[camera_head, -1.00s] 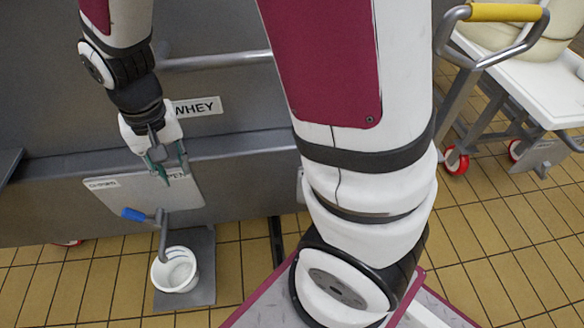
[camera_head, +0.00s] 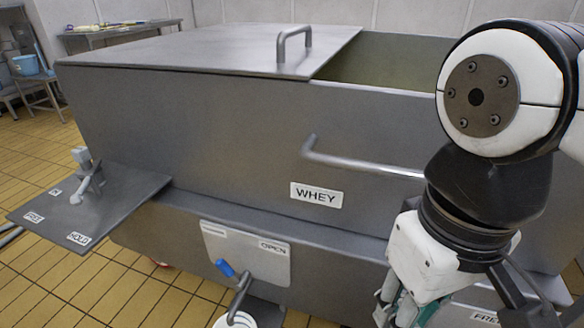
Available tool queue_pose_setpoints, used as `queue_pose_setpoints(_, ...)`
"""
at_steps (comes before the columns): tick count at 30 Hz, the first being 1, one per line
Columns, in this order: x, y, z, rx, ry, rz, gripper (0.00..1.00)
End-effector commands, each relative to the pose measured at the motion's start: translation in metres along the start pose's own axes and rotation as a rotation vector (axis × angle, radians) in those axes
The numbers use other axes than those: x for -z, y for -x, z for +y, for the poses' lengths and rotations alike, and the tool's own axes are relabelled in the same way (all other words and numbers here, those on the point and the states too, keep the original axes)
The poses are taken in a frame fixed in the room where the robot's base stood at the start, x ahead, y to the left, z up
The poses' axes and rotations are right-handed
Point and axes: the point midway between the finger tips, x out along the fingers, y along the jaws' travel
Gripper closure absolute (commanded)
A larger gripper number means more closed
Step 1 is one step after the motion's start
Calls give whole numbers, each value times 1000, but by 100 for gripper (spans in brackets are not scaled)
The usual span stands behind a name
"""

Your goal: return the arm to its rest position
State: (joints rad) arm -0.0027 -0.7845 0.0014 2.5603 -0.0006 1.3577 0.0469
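My arm fills the right side of the head view, with a large white and black joint at the top right. My gripper (camera_head: 400,312) hangs at the lower right, in front of the grey vat (camera_head: 220,120). Its greenish fingers are partly cut off by the bottom edge, and I cannot tell how far apart they are. The gripper is apart from the blue-handled tap (camera_head: 226,268) to its left. Below the tap is a white bucket (camera_head: 236,321), mostly cut off by the frame.
The vat bears a WHEY label (camera_head: 316,195), a bar handle (camera_head: 360,165) and a partly covering lid (camera_head: 210,48). A side shelf (camera_head: 95,215) with a small metal fitting (camera_head: 86,172) juts out at left. A table (camera_head: 125,32) stands behind.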

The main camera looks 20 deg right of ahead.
Motion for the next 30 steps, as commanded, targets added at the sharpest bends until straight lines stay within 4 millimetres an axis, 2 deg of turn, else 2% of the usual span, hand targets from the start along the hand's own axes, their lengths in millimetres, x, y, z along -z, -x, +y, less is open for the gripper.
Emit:
queue_pose_setpoints(26,0,0,0,0,0,1,73)
queue_pose_setpoints(30,5,22,0,1,1,18,73)
